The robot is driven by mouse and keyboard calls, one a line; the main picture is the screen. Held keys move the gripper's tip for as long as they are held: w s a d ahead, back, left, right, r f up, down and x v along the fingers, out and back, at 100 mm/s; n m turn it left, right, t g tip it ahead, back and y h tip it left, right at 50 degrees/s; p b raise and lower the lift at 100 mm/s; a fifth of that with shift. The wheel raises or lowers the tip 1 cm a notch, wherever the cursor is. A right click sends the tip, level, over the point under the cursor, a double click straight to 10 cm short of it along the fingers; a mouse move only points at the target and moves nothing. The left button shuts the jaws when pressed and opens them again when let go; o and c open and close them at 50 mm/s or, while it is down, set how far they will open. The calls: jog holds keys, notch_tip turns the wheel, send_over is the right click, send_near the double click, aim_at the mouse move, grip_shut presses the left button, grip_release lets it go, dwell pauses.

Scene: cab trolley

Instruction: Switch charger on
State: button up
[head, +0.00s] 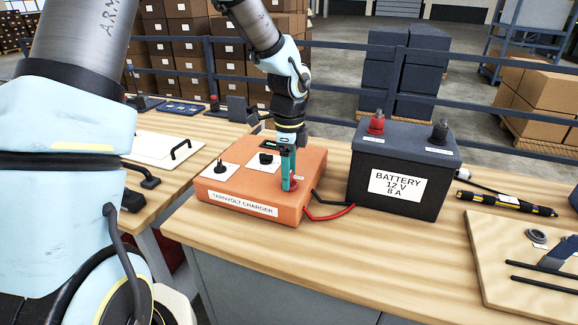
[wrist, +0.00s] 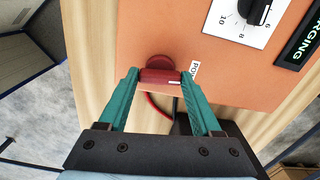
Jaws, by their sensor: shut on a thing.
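The orange charger (head: 228,196), labelled TARNVOLT CHARGER, sits on the wooden bench. My gripper (head: 289,186) points down over its right part. In the wrist view my gripper (wrist: 160,77) is shut on the red power switch (wrist: 157,62), one teal finger on each side. A label beginning "PO" is beside the switch, partly cut off. A black dial (wrist: 256,12) on a white numbered plate is nearby. A black display (wrist: 301,40) shows green letters ending "RGING". Red and black leads run from the charger toward the battery (head: 404,172), marked 12 V 8 A.
The battery stands close to the charger's right, with red and black terminals on top. A yellow-black tool (head: 507,203) and a wooden board (head: 525,255) lie farther right. Another bench at left holds a white panel with a handle (head: 180,150). A blue railing runs behind.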

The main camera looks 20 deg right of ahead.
jog(key=shift+d+r+m+p, duration=0.1)
jog(key=shift+m+p, duration=0.2)
jog(key=shift+m, duration=0.3)
jog(key=o, duration=1.4)
notch_tip(320, 180, up, 11)
jog(key=shift+f+b, duration=0.2)
jog(key=shift+b, duration=0.7)
